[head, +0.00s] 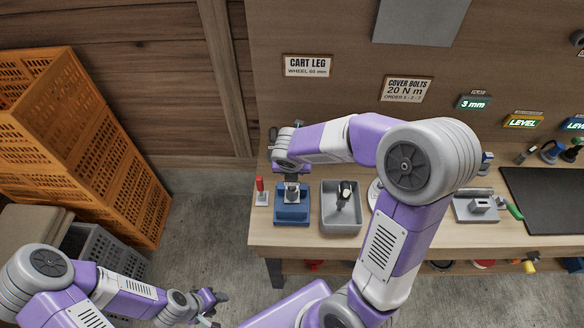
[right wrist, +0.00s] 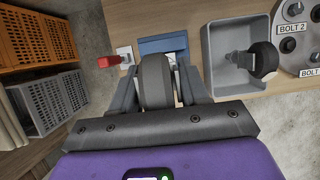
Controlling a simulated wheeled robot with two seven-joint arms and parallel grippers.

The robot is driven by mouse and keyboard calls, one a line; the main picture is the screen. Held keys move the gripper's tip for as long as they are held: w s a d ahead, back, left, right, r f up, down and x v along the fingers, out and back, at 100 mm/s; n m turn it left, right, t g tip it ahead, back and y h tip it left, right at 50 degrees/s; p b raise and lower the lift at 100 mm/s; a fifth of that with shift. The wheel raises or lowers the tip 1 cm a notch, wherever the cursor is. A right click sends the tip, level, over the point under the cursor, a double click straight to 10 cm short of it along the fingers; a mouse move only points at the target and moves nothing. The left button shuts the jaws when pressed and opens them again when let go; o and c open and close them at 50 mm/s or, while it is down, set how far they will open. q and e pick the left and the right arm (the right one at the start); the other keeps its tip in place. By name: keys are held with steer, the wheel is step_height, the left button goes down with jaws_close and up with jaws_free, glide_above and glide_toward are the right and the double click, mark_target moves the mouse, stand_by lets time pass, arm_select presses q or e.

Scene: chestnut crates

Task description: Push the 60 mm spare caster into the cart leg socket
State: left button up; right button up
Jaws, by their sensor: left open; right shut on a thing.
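My right gripper (right wrist: 157,80) is shut on a caster with a grey wheel (right wrist: 156,82), held between its two fingers. In the head view my right gripper (head: 291,175) hangs over a blue block (head: 291,216) on the bench. The block also shows just beyond the wheel in the right wrist view (right wrist: 162,46). The wheel and fingers hide the socket area, so I cannot tell how far the caster's stem is in. My left gripper (head: 210,302) is open and empty, low beside the bench.
A grey tray (head: 341,226) right of the block holds another dark-wheeled caster (right wrist: 263,59). A red-handled thing (head: 260,185) stands left of the block. A "CART LEG, WHEEL 60 mm" sign (head: 307,66) is on the wall. Orange crates (head: 75,150) stand at left.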

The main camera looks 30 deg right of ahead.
steer(key=shift+f+b, duration=0.95)
steer(key=shift+f, duration=0.25)
steer(key=o, duration=1.4)
steer(key=shift+c, duration=0.2)
steer(key=p+v, duration=0.2)
steer(key=v, duration=0.5)
steer(key=shift+r, duration=0.25)
steer(key=shift+a, duration=0.1)
